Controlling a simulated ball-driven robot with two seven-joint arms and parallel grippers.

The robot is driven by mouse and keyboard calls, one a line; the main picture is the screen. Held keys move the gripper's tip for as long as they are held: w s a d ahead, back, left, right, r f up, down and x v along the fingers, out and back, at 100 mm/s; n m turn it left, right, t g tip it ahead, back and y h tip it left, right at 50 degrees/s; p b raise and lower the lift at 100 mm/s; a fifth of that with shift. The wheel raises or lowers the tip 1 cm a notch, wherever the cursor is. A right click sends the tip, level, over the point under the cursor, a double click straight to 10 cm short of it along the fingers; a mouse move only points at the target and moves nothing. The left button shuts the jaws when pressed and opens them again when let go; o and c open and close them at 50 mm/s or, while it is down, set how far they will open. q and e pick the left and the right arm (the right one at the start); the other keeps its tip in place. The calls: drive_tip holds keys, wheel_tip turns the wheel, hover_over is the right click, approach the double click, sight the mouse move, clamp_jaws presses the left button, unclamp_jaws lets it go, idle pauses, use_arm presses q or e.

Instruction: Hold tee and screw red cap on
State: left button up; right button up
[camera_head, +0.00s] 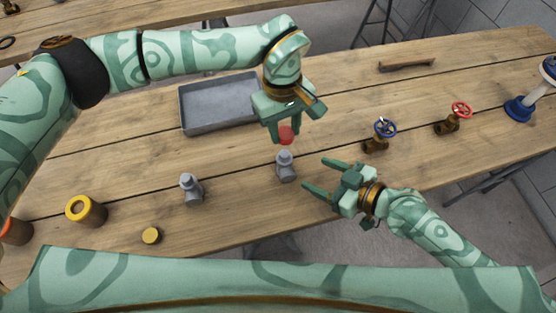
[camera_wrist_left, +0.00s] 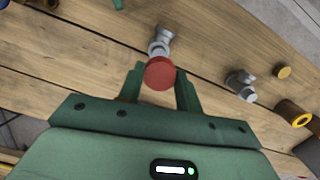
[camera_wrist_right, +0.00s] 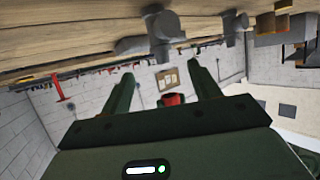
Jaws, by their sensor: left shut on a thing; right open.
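The red cap (camera_head: 286,134) is held between the fingertips of my left gripper (camera_head: 284,132), just above a grey tee (camera_head: 285,168) on the workbench. In the left wrist view the red cap (camera_wrist_left: 160,73) sits between the fingers, with the grey tee (camera_wrist_left: 161,41) just beyond it. My right gripper (camera_head: 319,177) is open and empty, to the right of this tee, its fingers pointing toward it. In the upside-down right wrist view the tee (camera_wrist_right: 160,28) is ahead of the fingers, off their gap. A second grey tee (camera_head: 191,189) stands to the left.
A grey metal tray (camera_head: 182,113) lies behind. A blue-wheel valve (camera_head: 379,136), a red-wheel valve (camera_head: 454,118) and a wooden-looking bar (camera_head: 406,64) are on the right. A yellow-rimmed cylinder (camera_head: 86,211) and a yellow cap (camera_head: 151,235) are at front left.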

use_arm(q)
drive_tip(key=shift+s+d, duration=0.1)
use_arm(e)
drive_tip(key=shift+d, duration=0.1)
drive_tip(key=x, duration=1.2)
drive_tip(key=shift+r, duration=0.1)
clamp_jaws()
use_arm(q)
hover_over(285, 154)
drive_tip(key=shift+f, duration=2.45)
drive_tip(key=shift+f, duration=0.9)
drive_tip(key=shift+f, duration=0.6)
